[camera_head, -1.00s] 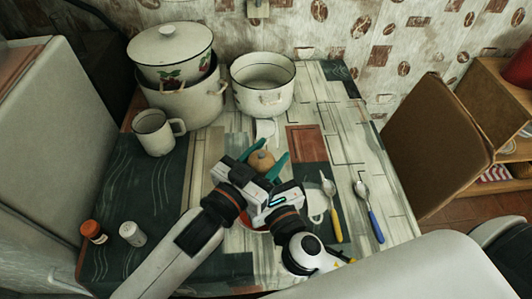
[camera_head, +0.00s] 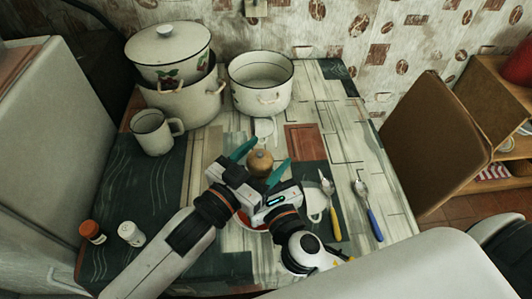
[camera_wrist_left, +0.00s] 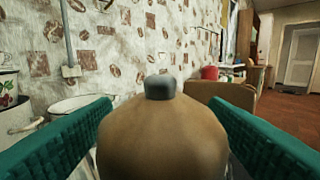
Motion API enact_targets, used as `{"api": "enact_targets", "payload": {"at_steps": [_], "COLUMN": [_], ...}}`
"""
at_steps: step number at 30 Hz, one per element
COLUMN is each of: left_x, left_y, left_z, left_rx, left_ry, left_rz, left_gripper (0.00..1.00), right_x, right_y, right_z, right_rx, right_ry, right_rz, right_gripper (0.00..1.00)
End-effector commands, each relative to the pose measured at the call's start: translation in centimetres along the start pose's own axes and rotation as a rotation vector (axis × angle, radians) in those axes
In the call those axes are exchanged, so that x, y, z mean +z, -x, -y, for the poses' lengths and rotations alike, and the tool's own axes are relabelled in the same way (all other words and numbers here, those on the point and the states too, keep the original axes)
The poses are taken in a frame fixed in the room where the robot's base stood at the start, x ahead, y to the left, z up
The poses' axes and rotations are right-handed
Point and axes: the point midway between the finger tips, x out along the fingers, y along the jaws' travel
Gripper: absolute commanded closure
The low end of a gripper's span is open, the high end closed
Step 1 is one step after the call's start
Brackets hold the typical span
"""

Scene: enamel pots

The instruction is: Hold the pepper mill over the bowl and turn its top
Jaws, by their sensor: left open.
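The pepper mill (camera_head: 260,163) is a round brown wooden body with a small grey knob on top. It stands near the middle of the table, and its lower part is hidden. My left gripper (camera_head: 264,160) is open, with one teal finger on each side of the mill. In the left wrist view the mill (camera_wrist_left: 162,135) fills the middle between the spread fingers, with a gap showing near each. The bowl (camera_head: 255,228) shows only as a bit of red and white rim under my gripper.
A white pot (camera_head: 262,82) and a lidded pot stacked in a larger pot (camera_head: 185,103) stand at the back. A mug (camera_head: 152,132) is at left, two small shakers (camera_head: 131,234) at front left.

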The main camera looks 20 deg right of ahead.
Motion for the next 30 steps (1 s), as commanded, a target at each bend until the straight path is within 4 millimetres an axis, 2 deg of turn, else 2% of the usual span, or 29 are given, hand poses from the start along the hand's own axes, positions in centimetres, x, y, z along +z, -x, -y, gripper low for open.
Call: {"api": "enact_targets", "payload": {"at_steps": [9,15,21,30], "left_x": [-0.2,-0.1,0.0,0.0], "left_y": [6.5,9.9,11.2,11.3], "left_z": [0.0,0.0,0.0,0.0], "left_rx": [0.001,0.001,0.000,-0.001], "left_ry": [0.001,0.000,0.000,0.000], "left_rz": [-0.005,-0.004,-0.001,0.000], "left_gripper": [0.32,0.32,0.32,0.32], "right_x": [-0.1,-0.1,-0.1,-0.1], "right_y": [0.0,0.0,0.0,0.0], "right_z": [0.0,0.0,0.0,0.0], "right_rx": [0.000,0.000,0.000,0.000], "right_ry": [0.000,0.000,0.000,0.000], "right_rz": [-0.001,-0.001,-0.001,-0.001], "right_gripper": [0.87,0.87,0.87,0.87]}}
